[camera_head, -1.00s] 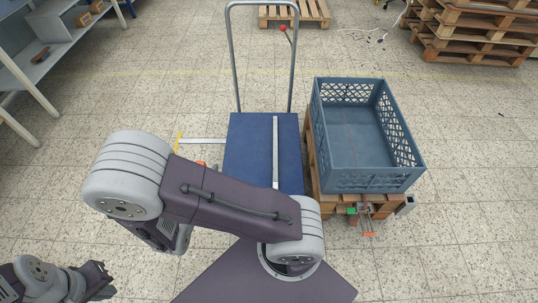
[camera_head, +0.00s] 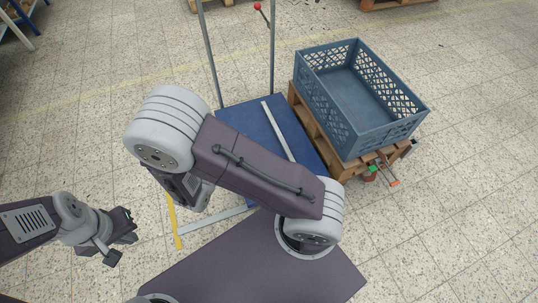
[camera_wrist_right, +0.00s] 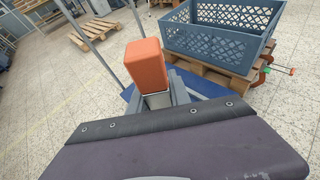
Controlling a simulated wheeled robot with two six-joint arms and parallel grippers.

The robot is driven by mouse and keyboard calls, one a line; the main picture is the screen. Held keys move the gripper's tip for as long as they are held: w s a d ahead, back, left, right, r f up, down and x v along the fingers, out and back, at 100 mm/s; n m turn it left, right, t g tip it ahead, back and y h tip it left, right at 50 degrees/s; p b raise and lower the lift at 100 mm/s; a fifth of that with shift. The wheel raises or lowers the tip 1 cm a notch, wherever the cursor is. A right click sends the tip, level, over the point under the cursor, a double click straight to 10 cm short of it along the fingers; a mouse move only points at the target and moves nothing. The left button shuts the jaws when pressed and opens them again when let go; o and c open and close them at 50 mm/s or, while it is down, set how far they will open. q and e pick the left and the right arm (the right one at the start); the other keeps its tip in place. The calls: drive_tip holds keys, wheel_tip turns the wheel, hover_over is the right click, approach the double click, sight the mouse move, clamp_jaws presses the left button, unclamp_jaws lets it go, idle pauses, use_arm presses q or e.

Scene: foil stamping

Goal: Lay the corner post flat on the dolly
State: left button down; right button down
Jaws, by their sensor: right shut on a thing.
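The dolly has a blue platform (camera_head: 245,122) and an upright metal handle frame; my right arm covers part of its near side. In the right wrist view, an orange block-shaped piece (camera_wrist_right: 146,66) stands up between the jaws of my right gripper (camera_wrist_right: 165,98), which is shut on it. I cannot tell whether this is the whole corner post or one end of it. My arm hides this gripper and piece in the head view. A thin pale strip (camera_head: 278,130) lies along the platform. My left gripper (camera_head: 122,238) is open and empty, left of the dolly.
A blue-grey crate (camera_head: 408,137) sits on a wooden pallet (camera_head: 317,130) close to the dolly's right side. A clamp-like tool (camera_head: 383,172) is at the pallet's near edge. A pale strip (camera_head: 215,222) and a yellow strip (camera_head: 173,222) lie left of the dolly. Floor farther left is clear.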

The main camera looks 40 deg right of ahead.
drive_tip(key=w+d+f+m+g+h+b, duration=0.1)
drive_tip(key=d+f+m+b, duration=0.4)
drive_tip(key=f, duration=0.6)
drive_tip(key=w+d+f+m+g+h+b, duration=0.2)
drive_tip(key=d+f+m+b, duration=0.4)
drive_tip(key=f+m, duration=0.4)
drive_tip(key=w+d+f+m+g+h+b, duration=0.2)
drive_tip(key=d+f+m+h+b, duration=0.2)
drive_tip(key=f, duration=0.8)
drive_tip(key=d+m+b, duration=0.2)
drive_tip(key=m+b, duration=0.1)
drive_tip(key=m, duration=0.1)
drive_tip(key=shift+w+d+b, duration=0.15)
drive_tip(key=shift+d+b, duration=0.05)
drive_tip(key=shift+b, duration=0.1)
